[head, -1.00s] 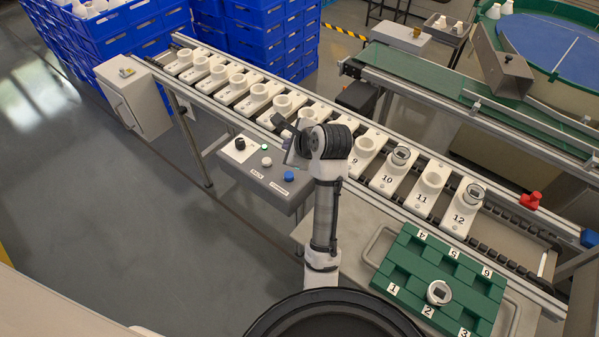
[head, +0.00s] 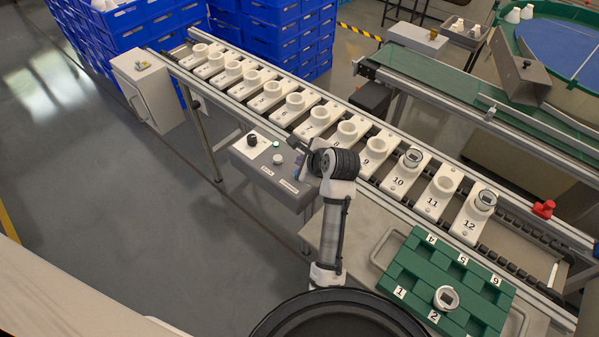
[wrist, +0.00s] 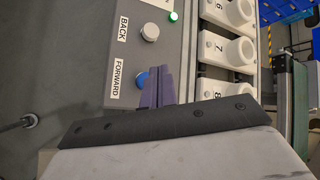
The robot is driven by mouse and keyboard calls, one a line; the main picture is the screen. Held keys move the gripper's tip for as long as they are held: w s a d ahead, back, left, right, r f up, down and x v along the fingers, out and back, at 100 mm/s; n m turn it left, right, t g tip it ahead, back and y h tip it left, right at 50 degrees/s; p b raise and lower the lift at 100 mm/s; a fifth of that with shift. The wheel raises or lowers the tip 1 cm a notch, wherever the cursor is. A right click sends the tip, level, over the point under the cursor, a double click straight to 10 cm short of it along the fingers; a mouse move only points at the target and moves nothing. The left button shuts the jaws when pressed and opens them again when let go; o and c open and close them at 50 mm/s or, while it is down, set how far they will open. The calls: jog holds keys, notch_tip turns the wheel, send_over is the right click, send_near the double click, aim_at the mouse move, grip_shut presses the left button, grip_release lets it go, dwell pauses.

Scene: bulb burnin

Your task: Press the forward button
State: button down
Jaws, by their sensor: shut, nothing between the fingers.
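The blue forward button (wrist: 141,80) is beside the FORWARD label (wrist: 116,80) on the grey control box (wrist: 85,25). My gripper (wrist: 157,84) has purple fingers, shut and empty, directly at the button and covering part of it in the wrist view. I cannot tell whether the fingertips touch the button. The white back button (wrist: 150,32) is beside the BACK label, with a lit green lamp (wrist: 173,16) beyond it. In the head view the control box (head: 262,178) stands at the near side of the conveyor, and my gripper (head: 298,166) is over its right part.
Numbered white carriers with sockets line the conveyor (head: 400,205) right behind the box; carriers 10 and 12 hold round gauge-like pieces. A black knob (head: 252,139) is on the box's left. A green tray (head: 405,265) stands at front right. Open floor is left.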

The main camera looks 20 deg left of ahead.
aim_at(297, 169)
jog(key=shift+f, duration=1.05)
jog(key=shift+f, duration=0.15)
dwell(1.2)
jog(key=shift+f, duration=0.25)
jog(key=shift+f, duration=0.5)
dwell(0.6)
jog(key=shift+r, duration=3.45)
